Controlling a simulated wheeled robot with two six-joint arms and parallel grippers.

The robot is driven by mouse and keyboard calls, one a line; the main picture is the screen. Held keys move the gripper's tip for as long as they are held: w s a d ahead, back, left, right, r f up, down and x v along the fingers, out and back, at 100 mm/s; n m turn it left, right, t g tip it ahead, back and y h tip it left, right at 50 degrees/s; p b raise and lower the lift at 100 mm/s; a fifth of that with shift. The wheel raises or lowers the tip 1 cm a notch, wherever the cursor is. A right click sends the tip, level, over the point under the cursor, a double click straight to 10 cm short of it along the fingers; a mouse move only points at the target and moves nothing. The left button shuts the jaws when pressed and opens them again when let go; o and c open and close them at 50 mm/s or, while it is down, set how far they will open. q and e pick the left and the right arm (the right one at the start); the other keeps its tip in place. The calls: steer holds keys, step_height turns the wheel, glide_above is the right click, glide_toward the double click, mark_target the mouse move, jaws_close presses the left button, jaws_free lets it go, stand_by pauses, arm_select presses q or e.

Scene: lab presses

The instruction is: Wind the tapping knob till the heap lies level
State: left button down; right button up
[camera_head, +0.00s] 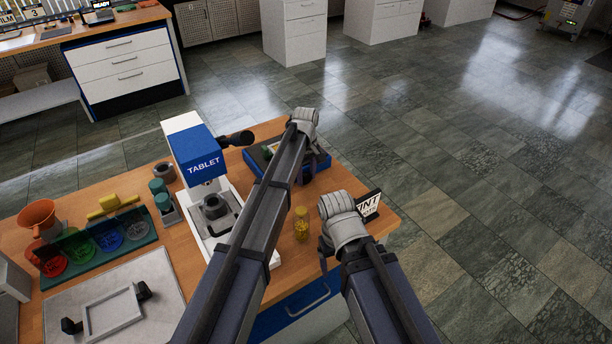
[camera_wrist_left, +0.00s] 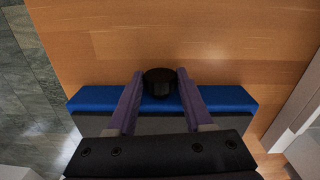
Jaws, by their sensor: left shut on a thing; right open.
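A blue unit with a dark top (camera_head: 322,165) stands on the far right part of the bench, partly behind my left arm. Its blue edge also shows in the left wrist view (camera_wrist_left: 220,98). A round black knob (camera_wrist_left: 159,84) sits at that edge. My left gripper (camera_wrist_left: 160,76) has its purple fingers on either side of the knob and is shut on it. My right gripper (camera_head: 338,220) is open near the bench's right side. I cannot make out the heap.
A white and blue tablet press (camera_head: 200,155) stands left of my left arm. A yellow-filled jar (camera_head: 301,222) stands between my arms. A sign (camera_head: 369,206) is beside my right gripper. Coloured dishes in a green rack (camera_head: 85,255) and an orange funnel (camera_head: 37,218) are left.

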arm_select(q)
steer(key=shift+w+d+f+g+y+b, duration=0.15)
steer(key=shift+w+d+g+y+b, duration=0.2)
steer(key=shift+g+y, duration=0.45)
steer(key=shift+s+a+g+y, duration=0.1)
steer(key=shift+s+g+y, duration=0.15)
steer(key=shift+y, duration=0.45)
steer(key=shift+c, duration=1.5)
jaws_free()
steer(key=shift+r, duration=0.2)
steer(key=p+v, duration=0.7)
steer(key=shift+r, duration=0.3)
